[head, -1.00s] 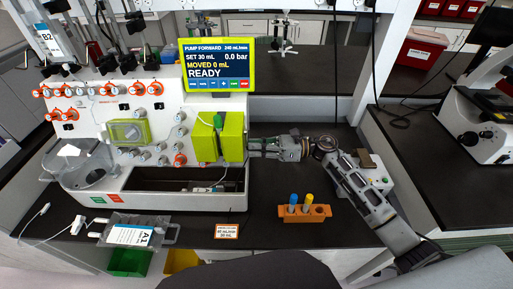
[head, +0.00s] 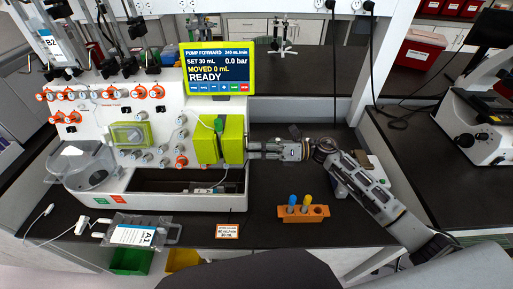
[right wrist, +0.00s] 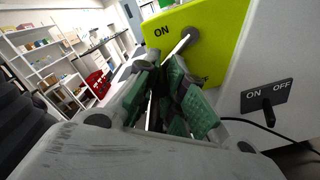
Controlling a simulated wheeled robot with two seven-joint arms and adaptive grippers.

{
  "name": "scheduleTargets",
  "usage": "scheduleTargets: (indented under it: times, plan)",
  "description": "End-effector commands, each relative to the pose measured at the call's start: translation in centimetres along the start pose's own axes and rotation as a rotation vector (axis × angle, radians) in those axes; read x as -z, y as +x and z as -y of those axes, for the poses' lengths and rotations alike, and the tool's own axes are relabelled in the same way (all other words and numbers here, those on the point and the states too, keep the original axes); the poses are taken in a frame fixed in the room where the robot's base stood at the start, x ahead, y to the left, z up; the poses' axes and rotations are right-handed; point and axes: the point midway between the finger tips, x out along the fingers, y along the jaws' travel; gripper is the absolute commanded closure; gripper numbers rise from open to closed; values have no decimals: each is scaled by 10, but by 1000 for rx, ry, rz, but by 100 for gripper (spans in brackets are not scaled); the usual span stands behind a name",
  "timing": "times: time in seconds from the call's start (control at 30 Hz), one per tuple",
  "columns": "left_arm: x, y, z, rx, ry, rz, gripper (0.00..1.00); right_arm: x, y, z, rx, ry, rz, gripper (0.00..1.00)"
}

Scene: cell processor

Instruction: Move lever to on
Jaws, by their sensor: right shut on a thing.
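The lever (right wrist: 178,48) is a thin metal rod on a round grey pivot, on a yellow-green box (right wrist: 222,30) in the right wrist view. It slants from the pivot down and left between my green finger pads. ON is printed up and left of the pivot; the label below is mostly covered by a finger, with only its end showing. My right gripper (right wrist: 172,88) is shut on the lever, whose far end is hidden. In the head view, my right gripper (head: 250,150) meets the box's right side (head: 233,139); the lever cannot be made out there. My left gripper is not in view.
A black ON/OFF toggle plate (right wrist: 267,96) sits on the white housing right of the box. The pump screen (head: 220,67) reads READY. An orange rack (head: 303,213) with tubes stands on the counter below my right arm.

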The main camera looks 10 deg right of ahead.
Motion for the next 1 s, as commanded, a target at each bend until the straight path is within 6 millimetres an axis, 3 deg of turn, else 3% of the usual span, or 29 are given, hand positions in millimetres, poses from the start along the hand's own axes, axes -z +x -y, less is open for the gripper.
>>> scheduleTargets:
  times: [0.6,1.0]
  plan:
    - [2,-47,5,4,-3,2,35,-20,1,-25,-2,558,-4,100]
    - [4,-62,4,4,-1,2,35,-28,1,-28,-2,765,-2,100]
